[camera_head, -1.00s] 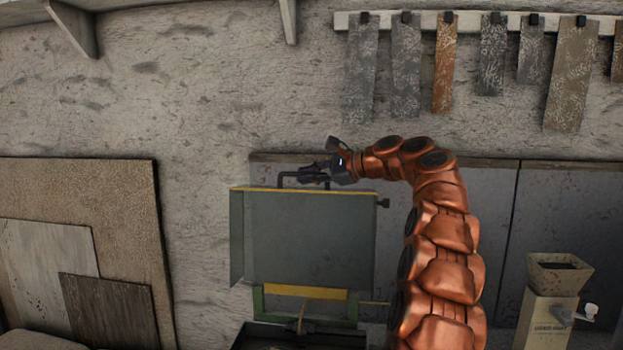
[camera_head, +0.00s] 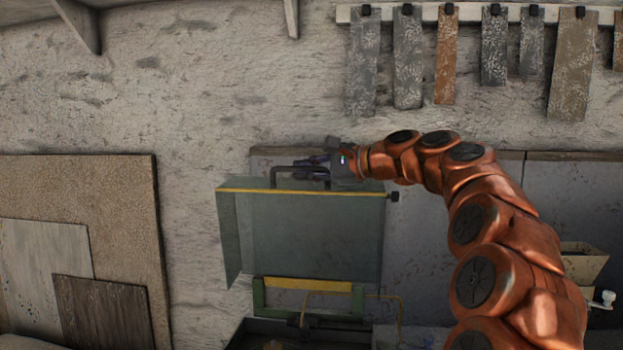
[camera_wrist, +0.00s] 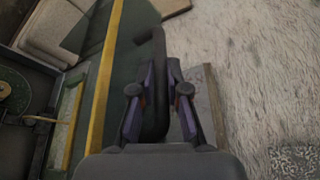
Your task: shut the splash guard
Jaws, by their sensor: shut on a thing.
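The splash guard (camera_head: 310,235) is a see-through greenish box-shaped cover with a yellow top edge. It stands raised above a dark tray with a green and yellow frame (camera_head: 308,284). A dark bar handle (camera_head: 283,172) rises from its top edge. My gripper (camera_head: 310,168) is at this handle, coming from the right. In the wrist view my gripper (camera_wrist: 160,95) has its two fingers on either side of the dark handle (camera_wrist: 157,60), closed on it. The guard's yellow edge (camera_wrist: 105,75) runs just left of the fingers there.
Boards (camera_head: 120,230) lean against the wall at left. Textured strips (camera_head: 408,60) hang from a rail at upper right. A hopper-topped device (camera_head: 584,262) stands at lower right, partly hidden by my arm. Grey panels stand behind the guard.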

